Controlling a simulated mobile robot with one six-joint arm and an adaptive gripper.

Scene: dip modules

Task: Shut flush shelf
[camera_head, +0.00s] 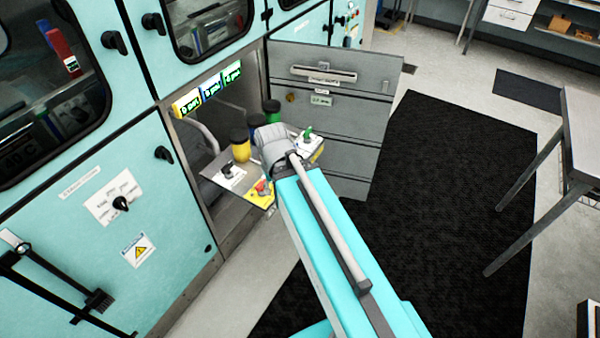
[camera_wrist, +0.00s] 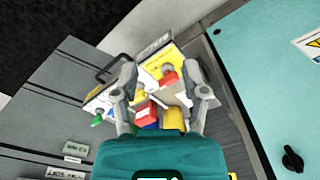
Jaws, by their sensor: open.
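The flush shelf (camera_head: 212,172) is pulled out of an opening in the teal cabinet. Its front panel carries a white knob plate, a red knob on a yellow plate (camera_head: 262,194) and a green knob (camera_head: 307,133). A yellow bottle (camera_head: 240,150) with a dark cap stands on it, with blue and green ones behind. In the wrist view, the panel (camera_wrist: 152,52) lies beyond my gripper (camera_wrist: 160,72), whose two fingers are spread with nothing gripped. Red, blue and yellow items (camera_wrist: 172,119) show between the fingers. In the head view my arm hides the fingers and part of the panel.
A grey cabinet door (camera_head: 345,110) stands open to the right of the shelf. Yellow, blue and green port labels (camera_head: 208,88) are above the opening. A black mat (camera_head: 440,180) covers the floor, and a metal table (camera_head: 575,130) stands at the right.

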